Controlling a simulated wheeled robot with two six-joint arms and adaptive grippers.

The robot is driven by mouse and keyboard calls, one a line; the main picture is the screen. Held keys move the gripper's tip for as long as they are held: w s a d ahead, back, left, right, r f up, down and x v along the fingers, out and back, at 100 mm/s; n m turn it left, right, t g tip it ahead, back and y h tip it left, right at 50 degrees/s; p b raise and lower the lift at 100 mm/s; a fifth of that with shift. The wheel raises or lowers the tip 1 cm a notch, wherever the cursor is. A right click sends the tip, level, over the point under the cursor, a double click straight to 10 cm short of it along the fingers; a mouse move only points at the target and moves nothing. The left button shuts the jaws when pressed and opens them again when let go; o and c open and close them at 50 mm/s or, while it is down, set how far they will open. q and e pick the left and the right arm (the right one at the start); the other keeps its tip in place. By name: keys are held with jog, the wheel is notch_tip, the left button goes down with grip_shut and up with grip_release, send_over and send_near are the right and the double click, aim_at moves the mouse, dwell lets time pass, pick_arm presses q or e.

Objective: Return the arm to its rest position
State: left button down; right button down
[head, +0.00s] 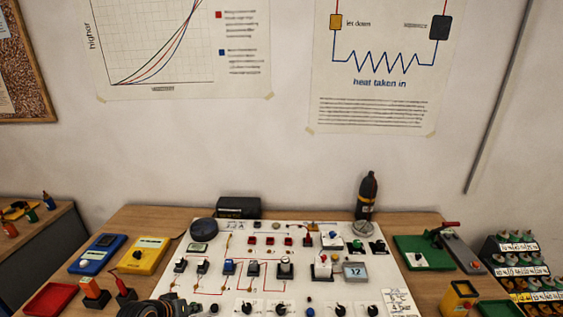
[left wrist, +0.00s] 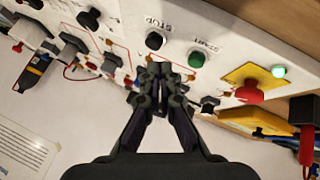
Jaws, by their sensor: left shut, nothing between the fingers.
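My left gripper (head: 168,306) shows at the bottom edge of the head view, in front of the white panel's lower left corner. In the left wrist view its two fingers (left wrist: 160,70) meet at the tips, with nothing between them. The fingertips appear in front of the panel face, below the black STOP button (left wrist: 155,41) and the green START button (left wrist: 196,58). I cannot tell whether they touch the panel. Most of the left arm is out of the picture. My right gripper is in neither view.
Blue (head: 97,254) and yellow (head: 143,255) meters stand left. A dark bottle-like object (head: 367,190) stands behind. A green box (head: 420,253) is right. A red mushroom button (left wrist: 249,90) is nearby.

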pick_arm(q)
jog(key=s+d+r+m+g+y, duration=0.2)
jog(key=s+d, duration=0.1)
jog(key=s, duration=0.8)
jog(key=s+d+r+m+g+y, duration=0.1)
jog(key=s+d+m+g+y, duration=0.15)
jog(key=s, duration=0.75)
notch_tip(320, 180, down, 27)
jog(key=s+a+b, duration=0.1)
jog(key=a+b, duration=0.2)
jog(key=b, duration=0.1)
jog(key=s+a+f+g+h+b, duration=0.1)
jog(key=s+f+g+b, duration=0.1)
jog(key=s+f, duration=1.8)
notch_tip(320, 180, down, 2)
jog(key=shift+f+b, duration=0.25)
jog(key=shift+b, duration=0.35)
jog(key=shift+n, duration=0.25)
